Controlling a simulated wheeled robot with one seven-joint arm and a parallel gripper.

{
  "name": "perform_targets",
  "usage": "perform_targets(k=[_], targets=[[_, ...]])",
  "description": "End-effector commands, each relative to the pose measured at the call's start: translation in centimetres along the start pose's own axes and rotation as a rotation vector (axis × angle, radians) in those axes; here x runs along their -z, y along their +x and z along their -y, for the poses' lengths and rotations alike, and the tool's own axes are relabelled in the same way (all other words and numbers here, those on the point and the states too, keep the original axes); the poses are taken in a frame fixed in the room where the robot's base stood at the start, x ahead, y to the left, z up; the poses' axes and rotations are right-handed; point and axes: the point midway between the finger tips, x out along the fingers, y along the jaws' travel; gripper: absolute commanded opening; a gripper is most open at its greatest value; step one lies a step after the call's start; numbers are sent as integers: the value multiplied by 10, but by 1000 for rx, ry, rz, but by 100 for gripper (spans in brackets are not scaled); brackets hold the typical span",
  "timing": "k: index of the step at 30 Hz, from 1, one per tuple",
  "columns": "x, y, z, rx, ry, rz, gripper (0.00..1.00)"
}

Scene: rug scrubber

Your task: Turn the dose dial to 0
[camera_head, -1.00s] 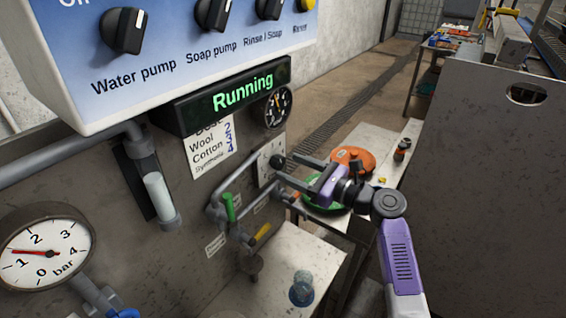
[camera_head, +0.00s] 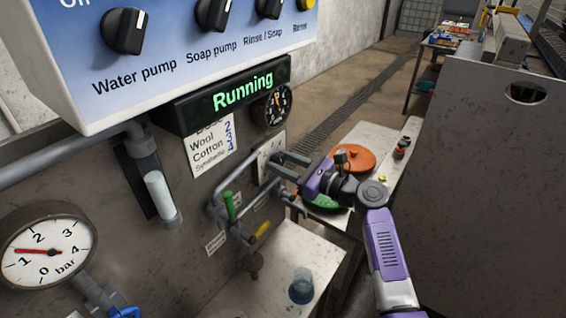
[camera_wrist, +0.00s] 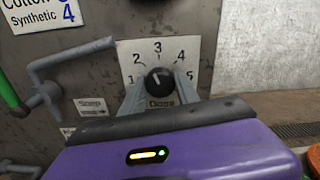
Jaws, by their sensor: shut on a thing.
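The dose dial (camera_wrist: 159,80) is a black round knob on a white plate (camera_wrist: 200,48) with the numbers 1 to 5 visible around it. A "Dose" label sits below the knob. Its white mark points up, roughly toward the 3. My gripper (camera_wrist: 159,87) has its two grey fingers on the left and right sides of the knob and is shut on it. In the head view, my gripper (camera_head: 277,167) reaches the plate (camera_head: 266,150) on the grey panel, and its fingers hide the knob. The 0 cannot be seen.
Grey pipes (camera_wrist: 70,60) and a green-handled valve (camera_head: 230,205) lie left of the dial. A table with an orange disc (camera_head: 360,158) stands behind my gripper.

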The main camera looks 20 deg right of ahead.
Motion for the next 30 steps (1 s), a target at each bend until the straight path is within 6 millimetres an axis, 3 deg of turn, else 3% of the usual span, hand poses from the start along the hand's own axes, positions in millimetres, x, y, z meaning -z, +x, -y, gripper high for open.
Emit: perform_targets(k=[11, 30], targets=[[3, 0, -1, -1, -106, -1, 0], [6, 0, -3, -1, -680, 0, 0]])
